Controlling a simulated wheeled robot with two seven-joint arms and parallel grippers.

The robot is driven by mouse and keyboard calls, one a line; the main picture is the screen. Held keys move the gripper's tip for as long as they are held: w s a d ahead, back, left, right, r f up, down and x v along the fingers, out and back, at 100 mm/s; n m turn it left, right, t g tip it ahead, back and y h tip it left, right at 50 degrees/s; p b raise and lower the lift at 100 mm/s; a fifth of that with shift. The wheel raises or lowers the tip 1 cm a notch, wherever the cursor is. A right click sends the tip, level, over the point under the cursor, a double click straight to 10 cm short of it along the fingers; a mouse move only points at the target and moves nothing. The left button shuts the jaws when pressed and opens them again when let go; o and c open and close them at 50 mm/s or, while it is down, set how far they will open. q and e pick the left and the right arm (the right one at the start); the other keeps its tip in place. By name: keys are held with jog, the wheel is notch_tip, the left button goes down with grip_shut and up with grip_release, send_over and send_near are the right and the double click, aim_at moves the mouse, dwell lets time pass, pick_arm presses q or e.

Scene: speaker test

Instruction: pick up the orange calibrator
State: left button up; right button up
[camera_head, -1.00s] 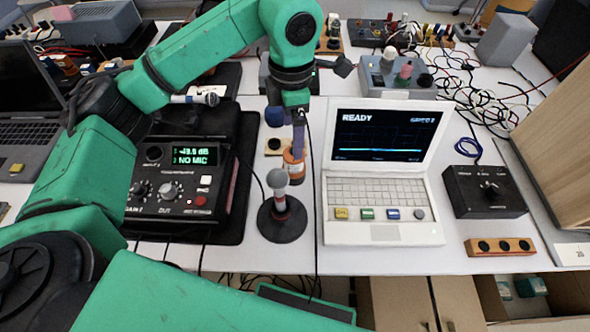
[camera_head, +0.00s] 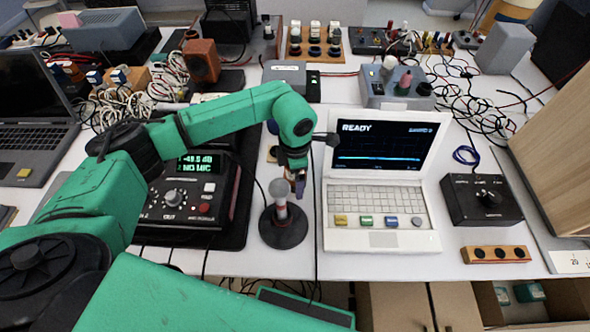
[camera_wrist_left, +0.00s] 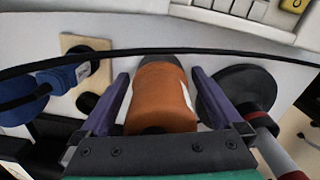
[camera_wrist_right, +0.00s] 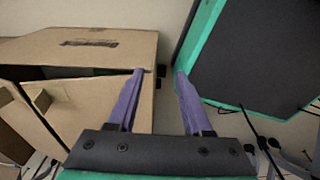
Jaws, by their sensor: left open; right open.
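The orange calibrator (camera_wrist_left: 162,95), a short cylinder, shows in the left wrist view between the two purple fingers of my left gripper (camera_wrist_left: 160,90). The fingers are open, one on each side of it, close to its sides. A black cable crosses near its far end. In the head view my left gripper (camera_head: 299,190) is low over the table, just left of the white laptop, and I cannot make out the calibrator there. My right gripper (camera_wrist_right: 159,75) is open and empty in the right wrist view, near a cardboard box.
A microphone stand with a round black base (camera_head: 284,228) is close beside my left gripper. The white laptop (camera_head: 381,238) is to its right, and a black meter box (camera_head: 190,190) to its left. A cardboard box (camera_wrist_right: 100,45) lies below my right gripper.

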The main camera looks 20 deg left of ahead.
pick_arm(q)
grip_shut()
jog(key=shift+r, duration=0.15)
